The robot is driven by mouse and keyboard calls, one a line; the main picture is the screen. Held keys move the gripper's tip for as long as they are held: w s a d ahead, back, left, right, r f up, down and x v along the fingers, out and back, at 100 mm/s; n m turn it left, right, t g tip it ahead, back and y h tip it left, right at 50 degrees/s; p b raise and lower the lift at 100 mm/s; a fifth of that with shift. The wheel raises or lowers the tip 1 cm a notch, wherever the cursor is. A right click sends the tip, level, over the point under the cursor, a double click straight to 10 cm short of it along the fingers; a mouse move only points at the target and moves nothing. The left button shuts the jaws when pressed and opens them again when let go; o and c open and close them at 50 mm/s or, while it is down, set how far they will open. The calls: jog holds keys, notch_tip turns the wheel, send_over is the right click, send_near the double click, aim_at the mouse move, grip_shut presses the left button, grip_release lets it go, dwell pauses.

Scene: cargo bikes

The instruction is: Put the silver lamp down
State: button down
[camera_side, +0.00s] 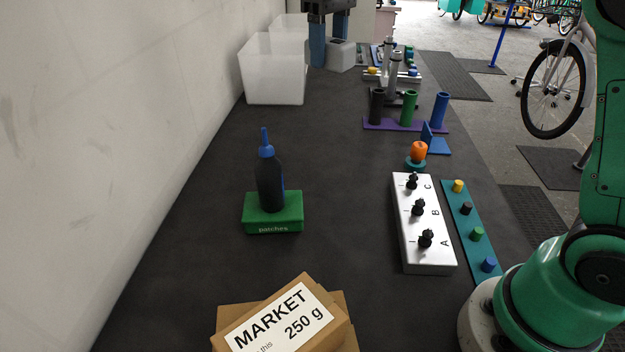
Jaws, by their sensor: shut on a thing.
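My gripper (329,48) is at the top of the side view, pointing down with two blue fingers. It is shut on a small silver-grey block, which I take for the silver lamp (342,57). The block hides the lower part of the right finger. The lamp is low over the far part of the dark bench (335,140), right of the white bins. I cannot tell whether it touches the bench.
Translucent bins (272,70) stand along the left wall. A purple rack with tubes (408,125), an orange ball on a stand (418,151) and a white switch panel (422,225) line the right. A green patches box (273,213) with a bottle and cartons (285,320) are nearer.

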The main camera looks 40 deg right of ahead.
jog(key=s+f+m, duration=0.2)
jog(key=s+f, duration=0.2)
jog(key=f, duration=0.3)
notch_tip(320, 180, up, 2)
jog(key=n, duration=2.9)
send_over(222, 276)
jog(key=shift+a+r, duration=0.1)
notch_tip(222, 276, down, 20)
jog(key=shift+r, duration=0.2)
jog(key=shift+f, duration=0.1)
jog(key=shift+c, duration=1.2)
grip_release()
jog(key=shift+f, duration=0.1)
